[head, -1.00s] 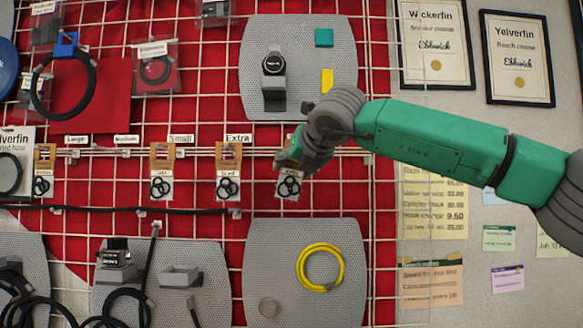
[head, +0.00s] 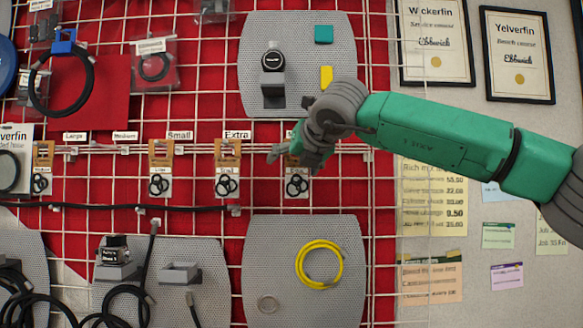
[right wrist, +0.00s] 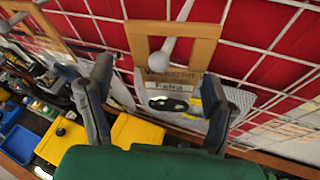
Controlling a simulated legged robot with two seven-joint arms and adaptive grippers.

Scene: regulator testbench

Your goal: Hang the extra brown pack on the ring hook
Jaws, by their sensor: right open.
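The brown-topped pack by my right gripper has a card with black rings (head: 297,184) in the head view; its brown top is mostly hidden behind the gripper. In the right wrist view its brown frame (right wrist: 205,48) surrounds a pale hook peg (right wrist: 170,45), and its card seems to read "Extra". My right gripper (head: 290,163) is open, with one finger on each side of the pack in the wrist view (right wrist: 155,108). Whether a finger touches the pack I cannot tell. The "Extra" label (head: 238,135) is above another brown pack (head: 228,150). My left gripper is not in view.
More brown packs hang left, one under the "Small" label (head: 180,135). A grey panel with a yellow hose coil (head: 320,266) is below, and another with a black-knobbed regulator (head: 273,60) above.

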